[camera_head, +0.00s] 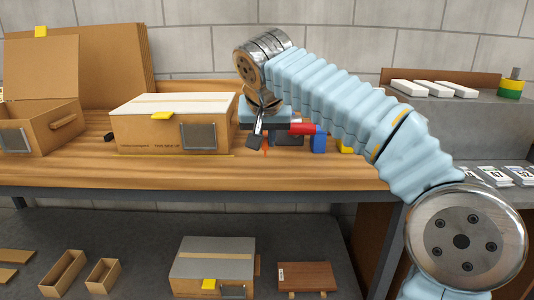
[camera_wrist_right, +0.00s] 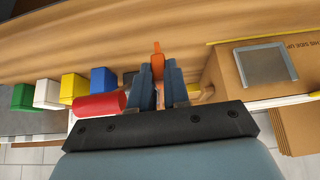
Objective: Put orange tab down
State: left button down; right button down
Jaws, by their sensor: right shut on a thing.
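The orange tab (camera_wrist_right: 157,62) shows in the right wrist view between the fingertips of my right gripper (camera_wrist_right: 159,76). My right gripper is shut on it, and the tab sticks out past the fingertips. In the head view my right gripper (camera_head: 259,138) is over the wooden table, just right of the closed cardboard box, and a thin bit of the orange tab (camera_head: 266,146) shows below it. Whether the tab touches the table I cannot tell. My left gripper is in neither view.
The closed cardboard box (camera_head: 171,136) with a yellow tab stands left of the gripper. A red cylinder (camera_wrist_right: 100,106), a blue block (camera_wrist_right: 103,79) and other coloured blocks are close on the other side. An open box (camera_head: 45,125) stands far left. Bare wooden tabletop (camera_head: 250,175) lies in front.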

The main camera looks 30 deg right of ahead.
aim_at(267, 149)
jog(key=f, duration=0.3)
jog(key=shift+d+b, duration=0.3)
jog(key=shift+d, duration=0.05)
jog(key=shift+f, duration=0.35)
jog(key=c, duration=1.1)
grip_release()
jog(key=p+v, duration=0.1)
jog(key=v, duration=1.1)
jog(key=shift+p, duration=0.35)
